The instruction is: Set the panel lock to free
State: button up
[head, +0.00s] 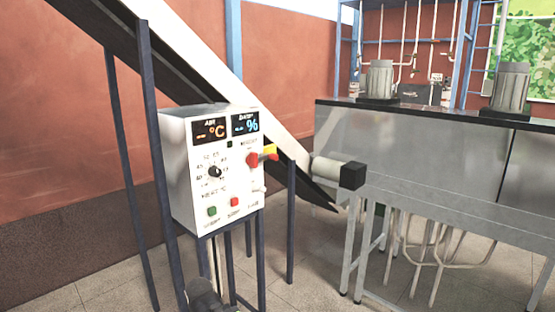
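The white control panel (213,170) stands on dark legs left of centre, its front turned slightly to the right. It bears a black round knob (214,171), a red and yellow rotary handle (262,157), a green button (212,211) and a red button (234,202). A small pale lever or key (259,189) sits near the right edge, above a small label. It may be the lock, but its label and setting are too small to read. No gripper fingers show. A dark rounded shape at the bottom edge may be part of my arm.
A sloping conveyor (205,60) on dark posts runs behind the panel. Its motor (338,170) juts out to the right of the panel. A long metal bench (420,150) fills the right side. The tiled floor (320,285) between panel and bench is mostly clear.

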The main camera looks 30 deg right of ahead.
aim_at(273, 157)
jog(key=i, duration=0.95)
